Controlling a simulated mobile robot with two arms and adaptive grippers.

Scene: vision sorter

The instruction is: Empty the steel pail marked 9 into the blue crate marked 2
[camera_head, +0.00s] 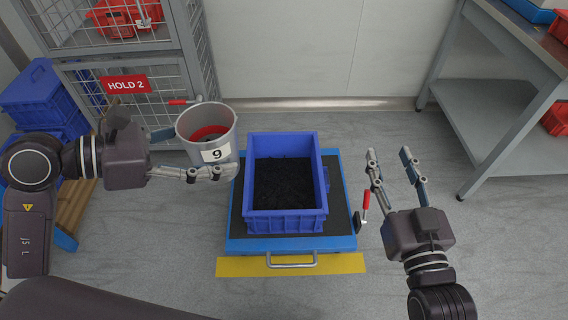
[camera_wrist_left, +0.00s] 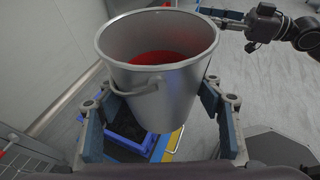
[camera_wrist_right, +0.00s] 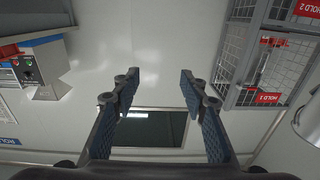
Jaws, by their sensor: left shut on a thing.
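The steel pail marked 9 (camera_head: 221,137) is held by my left gripper (camera_head: 205,165), just left of the blue crate and above floor level. It is roughly upright, with something red low inside; the left wrist view shows the pail (camera_wrist_left: 160,85) between both fingers. The blue crate (camera_head: 286,221) stands open on a platform, with dark, rough-looking matter covering its bottom. No number shows on the crate. My right gripper (camera_head: 390,158) is open and empty, right of the crate; its fingers stand apart in the right wrist view (camera_wrist_right: 158,82).
The crate's blue-edged platform (camera_head: 340,230) has a red-handled lever (camera_head: 366,200) at its right side. A wire cage marked HOLD 2 (camera_head: 126,84) and stacked blue bins (camera_head: 38,95) stand left. A grey shelf unit (camera_head: 500,100) stands right. Floor behind the crate is clear.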

